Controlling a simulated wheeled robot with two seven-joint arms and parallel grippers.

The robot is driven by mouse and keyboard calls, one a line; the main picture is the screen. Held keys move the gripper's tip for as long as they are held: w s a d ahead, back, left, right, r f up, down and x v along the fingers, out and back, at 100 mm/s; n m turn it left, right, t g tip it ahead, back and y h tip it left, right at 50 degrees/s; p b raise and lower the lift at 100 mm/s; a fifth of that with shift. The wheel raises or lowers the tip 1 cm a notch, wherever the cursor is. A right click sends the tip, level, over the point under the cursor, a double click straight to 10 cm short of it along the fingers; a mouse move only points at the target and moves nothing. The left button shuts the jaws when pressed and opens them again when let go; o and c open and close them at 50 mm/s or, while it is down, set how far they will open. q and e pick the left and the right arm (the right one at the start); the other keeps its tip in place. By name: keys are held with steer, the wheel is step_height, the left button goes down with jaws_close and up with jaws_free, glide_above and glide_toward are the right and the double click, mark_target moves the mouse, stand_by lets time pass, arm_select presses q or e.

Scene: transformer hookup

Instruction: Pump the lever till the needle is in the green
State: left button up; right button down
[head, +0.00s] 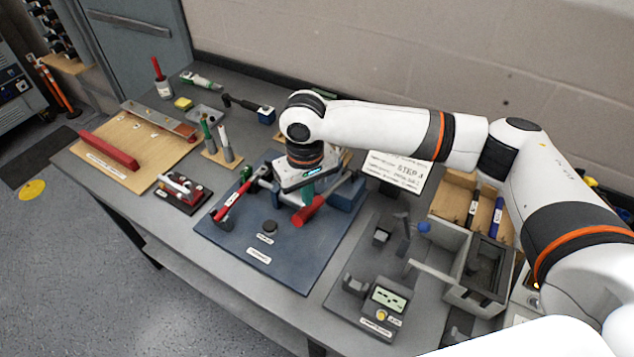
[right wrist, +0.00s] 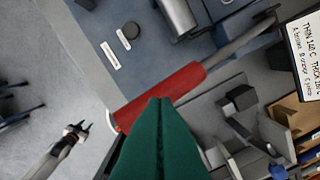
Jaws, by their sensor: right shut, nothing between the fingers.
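The lever's red handle (head: 311,211) sticks out over the blue base plate (head: 235,240) in the head view. In the right wrist view the red handle (right wrist: 178,88) runs diagonally, with a grey rod at its upper right end. My right gripper (head: 308,192) is shut and empty. In the right wrist view its green fingers (right wrist: 160,105) overlap the handle's near side; I cannot tell whether they touch it. My left gripper (right wrist: 76,130) appears small over the floor, its dark fingers apart. I cannot make out a gauge face or needle; my right arm hides part of the plate.
A red-handled tool (head: 232,205) and a black round knob (head: 270,227) are on the plate. A grey fixture with a display (head: 388,298) stands to its right. A wooden board (head: 120,160) lies at left.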

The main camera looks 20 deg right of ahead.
mark_target(307, 208)
step_height(307, 208, down, 11)
steer(key=b, duration=0.3)
step_height(307, 208, up, 6)
steer(key=p, duration=0.5)
steer(key=shift+s+a+f, duration=0.1)
steer(key=shift+s+f, duration=0.05)
steer(key=r, duration=0.4)
steer(key=shift+w+r, duration=0.15)
steer(key=shift+w, duration=0.1)
steer(key=shift+r, duration=0.5)
